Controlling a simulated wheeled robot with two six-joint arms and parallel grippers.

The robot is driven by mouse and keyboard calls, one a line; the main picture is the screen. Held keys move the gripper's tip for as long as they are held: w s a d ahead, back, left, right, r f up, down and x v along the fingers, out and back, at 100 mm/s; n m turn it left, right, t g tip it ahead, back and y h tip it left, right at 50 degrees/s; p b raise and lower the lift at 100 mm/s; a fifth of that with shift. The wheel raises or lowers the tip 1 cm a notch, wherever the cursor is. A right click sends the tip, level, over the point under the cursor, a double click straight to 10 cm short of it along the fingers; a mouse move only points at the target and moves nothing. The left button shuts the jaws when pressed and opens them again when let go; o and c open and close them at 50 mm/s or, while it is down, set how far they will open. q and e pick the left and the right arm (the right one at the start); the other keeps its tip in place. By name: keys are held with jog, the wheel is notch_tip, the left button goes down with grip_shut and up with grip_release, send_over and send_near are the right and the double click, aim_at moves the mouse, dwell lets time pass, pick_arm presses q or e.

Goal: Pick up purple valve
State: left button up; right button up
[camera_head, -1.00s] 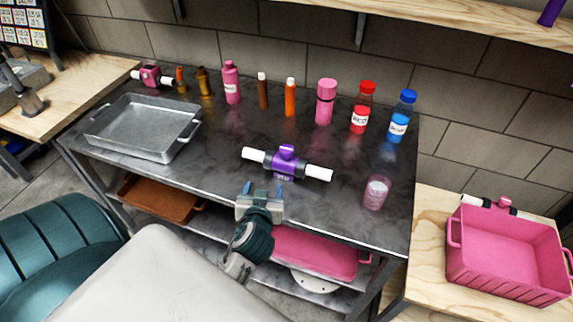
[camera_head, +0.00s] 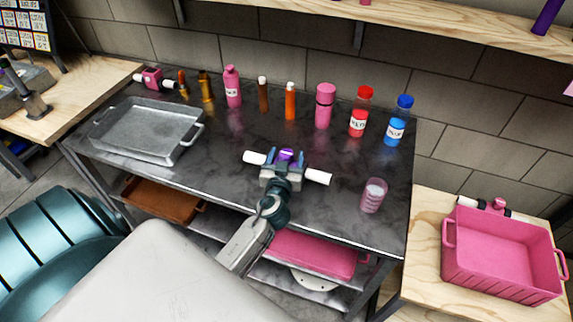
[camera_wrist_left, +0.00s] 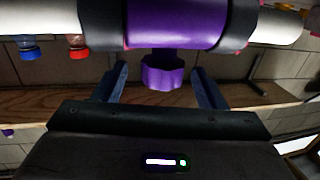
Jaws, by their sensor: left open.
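The purple valve (camera_head: 286,155) lies on the dark metal table, with white pipe ends to its left and right. Its middle is partly hidden by my left gripper (camera_head: 285,160) in the head view. My right gripper is not in view.
A metal tray (camera_head: 103,143) is on the table's left. Several bottles stand along the back, including a red one (camera_head: 359,118) and a blue one (camera_head: 396,128). A pink cup (camera_head: 373,195) stands right of the valve. A pink crate (camera_head: 475,276) sits on the wooden table at right.

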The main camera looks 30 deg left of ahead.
aim_at(288, 149)
pick_arm(q)
jog(key=x, duration=0.2)
jog(key=shift+w+a+r+p, duration=0.1)
jog(key=shift+w+a+p, duration=0.15)
jog(key=shift+p, duration=0.1)
jog(key=shift+w+a, duration=0.15)
jog(key=shift+w, duration=0.15)
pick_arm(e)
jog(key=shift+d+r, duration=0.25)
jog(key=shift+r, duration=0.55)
pick_arm(q)
jog(key=shift+c, duration=0.5)
jog(key=shift+s, duration=0.1)
jog(key=c, duration=0.3)
grip_shut()
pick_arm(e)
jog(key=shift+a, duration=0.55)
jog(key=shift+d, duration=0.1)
